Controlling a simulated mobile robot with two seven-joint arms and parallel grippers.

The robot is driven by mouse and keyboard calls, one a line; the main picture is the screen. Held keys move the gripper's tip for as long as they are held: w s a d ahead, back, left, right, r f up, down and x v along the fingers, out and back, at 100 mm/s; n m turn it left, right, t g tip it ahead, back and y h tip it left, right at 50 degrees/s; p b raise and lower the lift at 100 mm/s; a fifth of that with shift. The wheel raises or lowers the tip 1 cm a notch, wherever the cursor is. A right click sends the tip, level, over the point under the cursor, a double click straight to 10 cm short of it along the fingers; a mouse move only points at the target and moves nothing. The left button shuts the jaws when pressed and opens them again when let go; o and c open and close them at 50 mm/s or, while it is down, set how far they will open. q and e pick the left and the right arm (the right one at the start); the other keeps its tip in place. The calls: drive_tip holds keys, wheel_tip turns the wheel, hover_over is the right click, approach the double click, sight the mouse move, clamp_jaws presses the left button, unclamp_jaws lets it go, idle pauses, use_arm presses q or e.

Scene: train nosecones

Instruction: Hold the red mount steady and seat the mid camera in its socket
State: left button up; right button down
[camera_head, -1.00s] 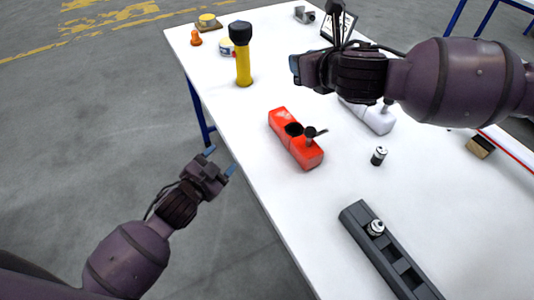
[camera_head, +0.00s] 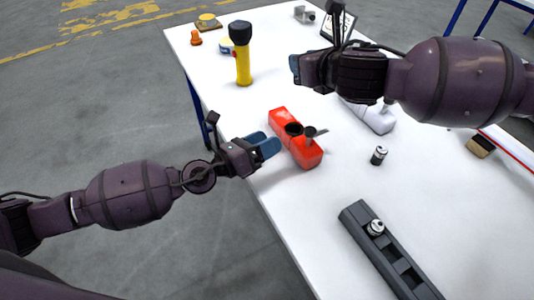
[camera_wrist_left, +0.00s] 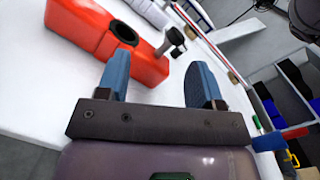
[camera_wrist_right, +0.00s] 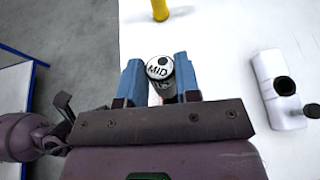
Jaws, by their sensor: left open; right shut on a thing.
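The red mount (camera_head: 293,147) lies on the white table, with a dark round socket and a small post with a tilted flap on top. It also shows at the upper left of the left wrist view (camera_wrist_left: 88,30). My left gripper (camera_head: 267,145) is open, its fingertips close to the mount's left side; it is empty in the left wrist view (camera_wrist_left: 160,82). My right gripper (camera_head: 296,68) is raised beyond the mount. In the right wrist view it is shut (camera_wrist_right: 160,78) on the mid camera (camera_wrist_right: 159,69), a small cylinder marked MID. The head view mostly hides that camera.
A white mount (camera_head: 372,118) lies right of the red one, partly behind my right arm. A small cylinder (camera_head: 379,156) stands on the table, another in the grey tray (camera_head: 357,216) at the front. A yellow flashlight (camera_head: 243,68) stands behind the red mount.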

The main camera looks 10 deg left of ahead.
sight(307, 139)
use_arm(q)
drive_tip(key=shift+s+d+f+m+g, duration=0.15)
drive_tip(key=shift+s+f+m, duration=0.2)
drive_tip(key=shift+m, duration=0.2)
drive_tip(key=shift+s+f+m+g, duration=0.2)
drive_tip(key=shift+f+m, duration=0.1)
drive_tip(key=shift+m, duration=0.25)
drive_tip(key=shift+s+d+f+m, duration=0.15)
drive_tip(key=shift+s+m, duration=0.15)
drive_tip(key=shift+m, duration=0.6)
drive_tip(key=m, duration=0.3)
drive_tip(key=shift+s+d+f+g+h, duration=0.15)
drive_tip(key=shift+d+g+h, duration=0.1)
drive_tip(key=shift+g+h, duration=0.15)
drive_tip(key=x, duration=1.2)
drive_tip(key=shift+a, duration=0.1)
drive_tip(key=c, duration=1.1)
